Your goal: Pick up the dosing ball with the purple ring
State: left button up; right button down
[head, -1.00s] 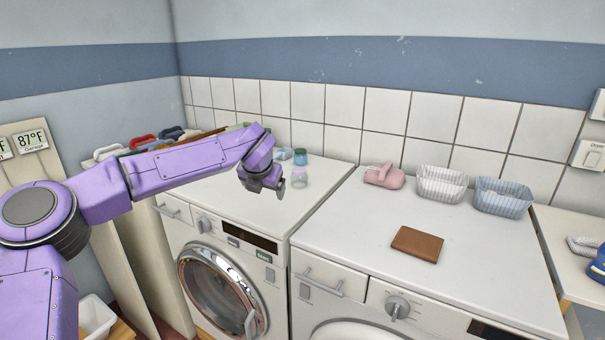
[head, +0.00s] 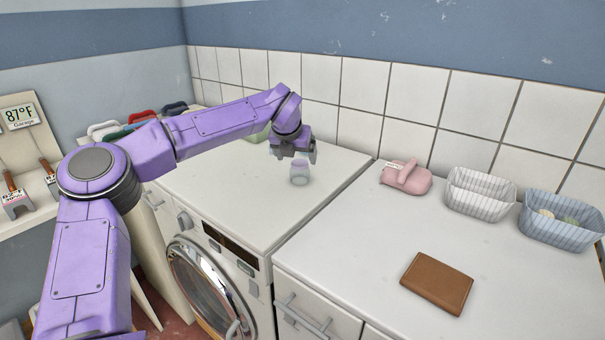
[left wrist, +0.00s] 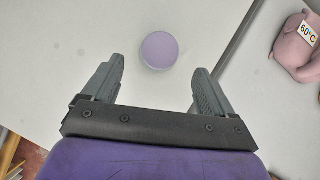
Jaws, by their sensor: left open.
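The dosing ball with the purple ring (head: 299,174) is a small clear, whitish cup standing on top of the left washing machine. My left gripper (head: 300,156) is open and empty, close above and behind the ball in the head view. Its two grey fingers (left wrist: 155,80) stand apart in the left wrist view, not touching the ball. My right gripper is in neither view.
The left machine top (head: 240,200) is mostly clear around the ball.

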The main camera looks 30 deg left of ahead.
aim_at(299, 163)
pick_arm(q)
jog(key=shift+w+a+f, duration=0.15)
jog(key=shift+f, duration=0.35)
jog(key=x, duration=0.3)
jog(key=b+x, duration=0.1)
jog(key=x, duration=0.2)
jog(key=shift+w+r, duration=0.25)
jog(key=shift+w, duration=0.05)
jog(key=shift+s+r, duration=0.1)
jog(key=c, duration=1.1)
